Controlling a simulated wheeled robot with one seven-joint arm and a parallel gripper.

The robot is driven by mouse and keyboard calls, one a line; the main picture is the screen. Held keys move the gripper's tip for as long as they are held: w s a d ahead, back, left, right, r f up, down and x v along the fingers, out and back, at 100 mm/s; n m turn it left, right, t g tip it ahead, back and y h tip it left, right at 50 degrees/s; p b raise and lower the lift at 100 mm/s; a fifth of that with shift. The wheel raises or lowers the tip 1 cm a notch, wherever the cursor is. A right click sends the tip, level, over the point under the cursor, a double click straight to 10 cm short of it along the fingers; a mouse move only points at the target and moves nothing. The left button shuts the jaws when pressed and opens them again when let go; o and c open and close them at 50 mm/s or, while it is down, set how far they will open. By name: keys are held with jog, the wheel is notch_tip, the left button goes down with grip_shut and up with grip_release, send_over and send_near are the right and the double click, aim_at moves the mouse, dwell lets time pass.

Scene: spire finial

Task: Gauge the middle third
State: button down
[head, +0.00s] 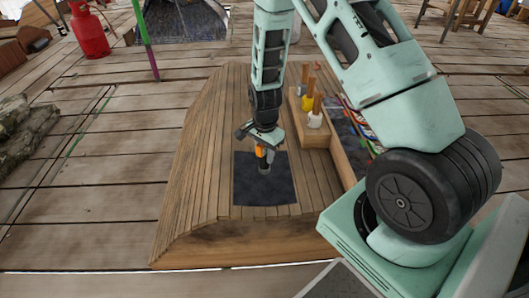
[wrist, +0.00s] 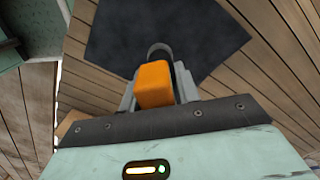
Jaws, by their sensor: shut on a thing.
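My gripper (head: 262,146) is shut on an orange-handled tool (head: 263,155) and holds it upright over the dark mat (head: 250,185). The tool's grey lower end is at or just above the mat; I cannot tell whether it touches. In the wrist view the orange block-shaped top (wrist: 154,84) sits between the jaws (wrist: 158,90), with a grey round part beyond it. The dark mat (wrist: 190,35) lies behind it on the slatted wooden surface. The middle third named in the task cannot be made out on the mat.
A wooden block (head: 305,125) to the right of my gripper holds tools with wooden handles, among them a yellow one (head: 307,102) and a white one (head: 314,119). Coloured cables lie right of it. A red gas cylinder (head: 89,30) stands at far left. The slatted surface left of the mat is clear.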

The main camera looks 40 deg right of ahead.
aim_at(265, 160)
jog(key=shift+f, duration=0.25)
jog(key=shift+f+b, duration=0.65)
jog(key=shift+f, duration=0.45)
jog(key=shift+f, duration=0.2)
jog(key=shift+s+f, duration=0.1)
jog(key=shift+f, duration=0.05)
dwell(1.3)
notch_tip(265, 160, up, 5)
jog(key=p, duration=0.5)
dwell(1.2)
jog(key=shift+f+b, duration=1.45)
jog(key=shift+f, duration=0.8)
